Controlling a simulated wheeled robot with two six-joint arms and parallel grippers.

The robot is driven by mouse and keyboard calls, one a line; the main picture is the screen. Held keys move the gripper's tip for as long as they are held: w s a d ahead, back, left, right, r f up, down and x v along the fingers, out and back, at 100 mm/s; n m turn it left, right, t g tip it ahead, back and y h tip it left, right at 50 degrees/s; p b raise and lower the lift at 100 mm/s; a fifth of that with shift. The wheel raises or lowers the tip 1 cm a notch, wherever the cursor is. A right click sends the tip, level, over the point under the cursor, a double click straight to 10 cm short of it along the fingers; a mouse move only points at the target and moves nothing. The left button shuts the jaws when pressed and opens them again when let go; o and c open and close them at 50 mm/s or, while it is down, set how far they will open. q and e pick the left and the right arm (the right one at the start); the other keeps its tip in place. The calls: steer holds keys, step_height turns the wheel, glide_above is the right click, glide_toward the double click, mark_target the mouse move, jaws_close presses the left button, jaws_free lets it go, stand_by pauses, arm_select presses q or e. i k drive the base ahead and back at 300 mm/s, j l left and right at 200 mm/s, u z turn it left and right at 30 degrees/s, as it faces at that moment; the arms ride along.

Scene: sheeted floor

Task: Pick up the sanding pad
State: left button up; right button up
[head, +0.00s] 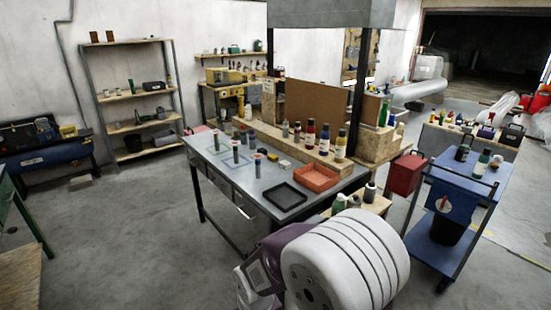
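I cannot clearly make out a sanding pad. A small yellow block (285,165) lies on the grey metal workbench (232,184), near its middle. Neither of my grippers is in view.
On the workbench are a black tray (285,196), an orange-red tray (316,178) and several bottles. A large white ribbed drum-shaped object (345,262) stands close at the front. A blue cart (462,195) stands at right. The floor (120,240) at left is open.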

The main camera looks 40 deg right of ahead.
mark_target(263, 150)
steer(key=z, duration=1.1)
steer(key=i+j, duration=0.55)
steer(key=i+j+z, duration=0.15)
steer(key=i+j, duration=1)
steer(key=i+j+z, duration=0.15)
steer(key=i+j, duration=1)
steer(key=i+j+z, duration=0.1)
steer(key=i+j, duration=0.45)
steer(key=j, duration=0.25)
steer(key=i+l, duration=0.1)
steer(key=l, duration=0.2)
steer(key=i+l, duration=0.1)
steer(key=l, duration=0.2)
